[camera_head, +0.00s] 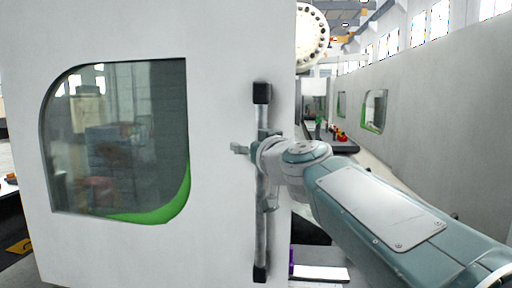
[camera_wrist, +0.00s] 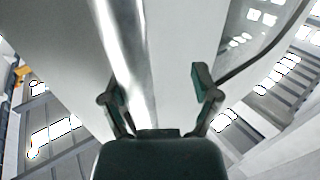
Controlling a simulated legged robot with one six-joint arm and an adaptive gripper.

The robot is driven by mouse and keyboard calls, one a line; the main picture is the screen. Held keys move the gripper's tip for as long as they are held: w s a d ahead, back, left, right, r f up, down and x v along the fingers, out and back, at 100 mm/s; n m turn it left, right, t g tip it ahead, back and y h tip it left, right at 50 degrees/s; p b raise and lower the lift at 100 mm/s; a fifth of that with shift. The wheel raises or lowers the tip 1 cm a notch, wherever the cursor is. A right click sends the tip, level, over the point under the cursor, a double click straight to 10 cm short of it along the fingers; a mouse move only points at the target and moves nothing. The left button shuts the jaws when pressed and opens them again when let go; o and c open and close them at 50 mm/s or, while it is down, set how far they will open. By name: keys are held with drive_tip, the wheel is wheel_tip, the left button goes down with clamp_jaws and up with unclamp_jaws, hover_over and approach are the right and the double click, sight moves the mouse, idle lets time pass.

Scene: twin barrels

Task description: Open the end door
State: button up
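The white door (camera_head: 222,60) fills the left of the head view, with a dark rounded window (camera_head: 120,135) edged in green. Near its right edge is a vertical metal handle bar (camera_head: 262,230) with black end mounts. My gripper (camera_head: 256,152) is at the upper half of the bar, reaching in from the right. In the wrist view my gripper (camera_wrist: 157,82) is open, and the shiny handle bar (camera_wrist: 124,55) runs between its fingers, closer to the left one. Whether a finger touches the bar cannot be told.
A long grey wall (camera_head: 450,105) with small windows runs along the right. Between it and the door's right edge are a dark bench (camera_head: 340,145) with red and yellow items and a white round drum (camera_head: 312,38). A white flat piece (camera_head: 320,272) lies low beside the door.

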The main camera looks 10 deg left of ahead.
drive_tip(key=v, duration=1.2)
drive_tip(key=shift+d, duration=0.5)
drive_tip(key=shift+f, duration=0.1)
drive_tip(key=s+d+f+m+g+h, duration=0.2)
drive_tip(key=s+d+f, duration=0.3)
drive_tip(key=f, duration=0.6)
drive_tip(key=s+d+f+m+g+h, duration=0.2)
drive_tip(key=s+d+f+g+h, duration=0.2)
drive_tip(key=f, duration=0.7)
drive_tip(key=s+d+f+m+g+h, duration=0.2)
drive_tip(key=s+d+f+g+h, duration=0.1)
drive_tip(key=s+d+f, duration=0.5)
wheel_tip(320, 180, down, 3)
drive_tip(key=shift+s+d+m+h, duration=0.2)
drive_tip(key=shift+s+m+h, duration=0.2)
drive_tip(key=shift+h, duration=0.1)
